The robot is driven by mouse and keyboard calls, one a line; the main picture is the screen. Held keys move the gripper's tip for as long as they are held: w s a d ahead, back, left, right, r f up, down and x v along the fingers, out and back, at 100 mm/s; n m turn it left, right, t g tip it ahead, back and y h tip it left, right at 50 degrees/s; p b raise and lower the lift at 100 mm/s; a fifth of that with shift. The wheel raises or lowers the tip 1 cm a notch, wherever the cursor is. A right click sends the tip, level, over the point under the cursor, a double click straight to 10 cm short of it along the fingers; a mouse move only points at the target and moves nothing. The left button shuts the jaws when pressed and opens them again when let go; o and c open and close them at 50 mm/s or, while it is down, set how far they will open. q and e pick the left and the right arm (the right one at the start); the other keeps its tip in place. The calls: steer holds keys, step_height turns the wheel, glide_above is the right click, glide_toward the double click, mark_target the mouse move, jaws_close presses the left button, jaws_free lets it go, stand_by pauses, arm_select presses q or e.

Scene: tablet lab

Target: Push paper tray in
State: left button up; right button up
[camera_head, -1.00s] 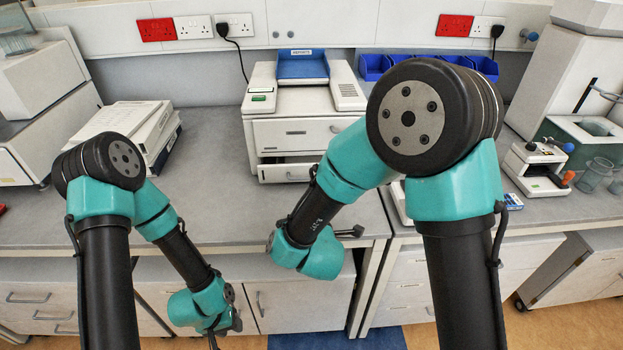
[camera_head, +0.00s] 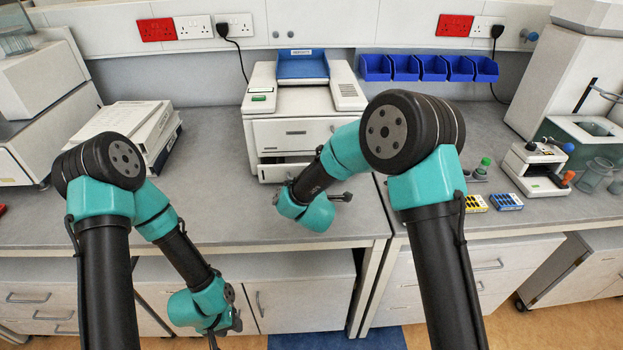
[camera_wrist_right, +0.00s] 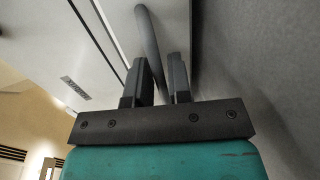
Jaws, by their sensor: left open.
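The paper tray (camera_head: 277,173) is the bottom drawer of the white printer (camera_head: 290,133) in the middle of the bench. Its front stands out a little, with a dark gap above it. My right gripper (camera_head: 347,197) is low over the bench, just right of the tray front, partly hidden by its own wrist. In the right wrist view, its fingers (camera_wrist_right: 160,80) stand apart with a grey bar (camera_wrist_right: 147,35) in line with the gap; I cannot tell if they grip it. My left gripper (camera_head: 226,332) is open and low in front of the bench, far from the tray.
Blue bins (camera_head: 430,68) hang on the back wall. Small colored boxes (camera_head: 506,201) and a white device (camera_head: 536,168) stand on the right. The bench left of the printer front is clear.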

steer(key=shift+w, duration=0.2)
jaws_close()
stand_by(0.3)
